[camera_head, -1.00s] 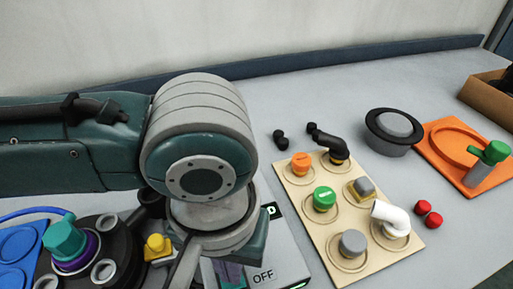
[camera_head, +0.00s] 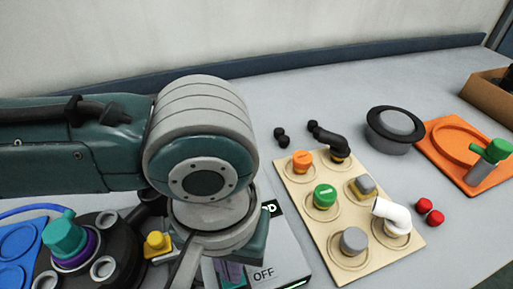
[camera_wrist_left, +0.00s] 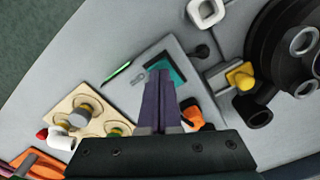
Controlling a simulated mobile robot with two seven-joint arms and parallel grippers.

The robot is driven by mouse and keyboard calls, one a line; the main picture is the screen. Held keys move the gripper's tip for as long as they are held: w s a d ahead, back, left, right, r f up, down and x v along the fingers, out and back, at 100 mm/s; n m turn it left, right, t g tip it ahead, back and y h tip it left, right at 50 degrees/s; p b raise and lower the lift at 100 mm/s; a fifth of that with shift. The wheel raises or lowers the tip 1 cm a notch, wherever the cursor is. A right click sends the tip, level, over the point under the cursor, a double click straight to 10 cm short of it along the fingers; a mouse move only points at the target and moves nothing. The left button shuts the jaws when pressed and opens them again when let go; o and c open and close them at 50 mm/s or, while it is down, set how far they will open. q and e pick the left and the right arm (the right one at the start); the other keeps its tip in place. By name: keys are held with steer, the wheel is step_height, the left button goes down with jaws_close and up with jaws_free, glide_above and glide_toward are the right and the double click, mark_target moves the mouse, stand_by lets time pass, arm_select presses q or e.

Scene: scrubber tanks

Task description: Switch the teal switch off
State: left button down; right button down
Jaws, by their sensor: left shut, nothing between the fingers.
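The teal switch (camera_wrist_left: 179,70) shows in the left wrist view as a teal patch on a pale grey switch box (camera_wrist_left: 138,76), partly covered by my fingers. My left gripper (camera_wrist_left: 160,76) has its purple fingers shut together, empty, with the tips over the teal patch; whether they touch it I cannot tell. In the head view my arm hides the switch itself. The box there (camera_head: 289,249) shows an "OFF" label at its front and green-lit edges. The switch's position cannot be made out. My right gripper is not in view.
A beige board (camera_head: 330,246) with coloured knobs and pipe pieces lies right of the box. A black round fixture with a teal cap (camera_head: 64,236) and a yellow part (camera_head: 157,244) stand left. Farther right are a grey, black-rimmed drum (camera_head: 395,128) and an orange tray (camera_head: 440,148).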

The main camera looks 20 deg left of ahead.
arm_select(q)
steer(key=shift+f+b, duration=0.35)
steer(key=shift+f, duration=0.3)
stand_by(0.4)
step_height(320, 180, up, 7)
steer(key=p, duration=0.9)
steer(key=shift+r, duration=0.1)
